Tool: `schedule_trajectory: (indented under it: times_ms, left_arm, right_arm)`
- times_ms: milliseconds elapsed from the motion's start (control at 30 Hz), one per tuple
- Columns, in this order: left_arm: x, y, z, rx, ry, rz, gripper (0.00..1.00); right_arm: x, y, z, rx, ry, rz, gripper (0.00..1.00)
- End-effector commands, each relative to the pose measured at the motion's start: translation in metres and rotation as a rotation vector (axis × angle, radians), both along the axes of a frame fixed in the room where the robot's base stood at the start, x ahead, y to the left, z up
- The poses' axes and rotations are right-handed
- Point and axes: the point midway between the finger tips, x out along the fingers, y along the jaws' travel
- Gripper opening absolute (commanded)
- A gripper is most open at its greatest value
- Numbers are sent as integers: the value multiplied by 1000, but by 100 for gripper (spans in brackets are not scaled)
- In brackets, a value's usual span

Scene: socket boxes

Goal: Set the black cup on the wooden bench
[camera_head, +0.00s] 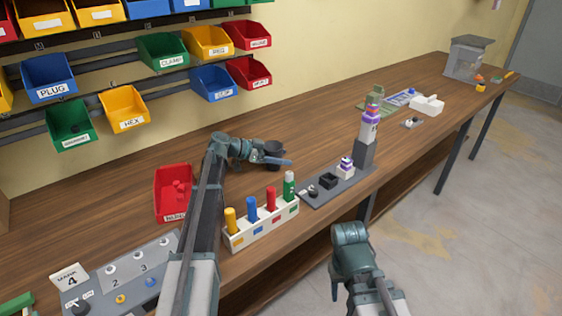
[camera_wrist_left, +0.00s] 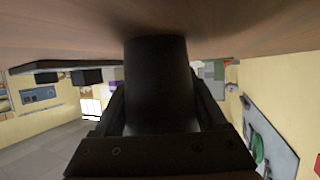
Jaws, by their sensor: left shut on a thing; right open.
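The black cup (camera_head: 274,147) is at the wooden bench (camera_head: 120,188), behind the row of coloured pegs in the head view. My left gripper (camera_head: 279,158) is shut on it. In the left wrist view the cup (camera_wrist_left: 157,85) fills the middle between the two fingers, and its end meets or nearly meets the brown bench surface (camera_wrist_left: 230,25). I cannot tell whether it touches the bench. My right gripper (camera_head: 336,290) is open and empty, low in front of the bench edge; its fingers are only partly seen.
A white peg holder (camera_head: 262,232) and a grey tray (camera_head: 335,187) with small parts stand along the front edge. A red bin (camera_head: 170,195) is to the left. A numbered grey panel (camera_head: 125,275) is nearer. The bench behind the cup is clear.

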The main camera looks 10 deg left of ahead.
Motion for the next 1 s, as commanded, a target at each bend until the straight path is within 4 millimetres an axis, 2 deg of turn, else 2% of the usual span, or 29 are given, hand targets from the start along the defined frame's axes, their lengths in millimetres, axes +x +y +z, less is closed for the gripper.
schedule_trajectory:
  times_ms: [300, 333, 467, 767, 867, 1000]
  left_arm:
    - [0, 0, -3, 0, 0, 0, 20]
    - [0, 0, -2, 0, 0, 0, 78]
    - [0, 0, -1, 0, 0, 0, 100]
    - [0, 0, 3, 0, 0, 0, 100]
    - [-5, 9, 9, 0, 0, 1, 100]
    - [-18, 32, 21, 0, 1, 4, 100]
  right_arm:
    - [0, 0, -3, 0, 0, 0, 50]
    - [0, 0, -2, 0, 0, 0, 50]
    - [0, 0, -1, 0, 0, 0, 50]
    - [0, 0, 3, 0, 0, 0, 50]
    - [0, 0, 9, 0, 0, 0, 50]
    - [0, 0, 21, 0, 0, 0, 50]
